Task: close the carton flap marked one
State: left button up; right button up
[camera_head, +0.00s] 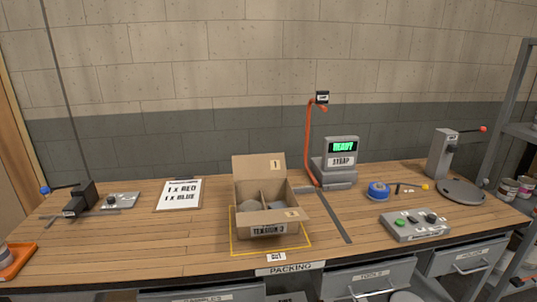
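An open brown carton (246,224) stands on the wooden packing table, inside a yellow outlined square. Its back flap (257,166), marked 1, stands up and leans back, away from the opening. A front flap (285,215) carries a small label that looks like 2. A side flap (299,203) sticks outward on the right. A divider (263,198) splits the inside, with a round grey item (248,206) in the left part and a greyish item in the right part. Neither of my grippers shows in this view.
Behind the carton stand a strap machine (341,162) reading READY and an orange post (308,143). A button box (416,225), blue tape roll (378,190) and lever press (442,155) are right. A clipboard (179,195) and black device (79,199) are left.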

aim_at(262, 166)
jog(key=i+l+u, duration=0.15)
jog(key=l, duration=0.45)
jog(key=i+l+u, duration=0.15)
jog(key=l, duration=0.5)
jog(key=i+l+u, duration=0.1)
jog(key=l, duration=0.55)
jog(key=i+l+u, duration=0.15)
jog(key=l, duration=0.5)
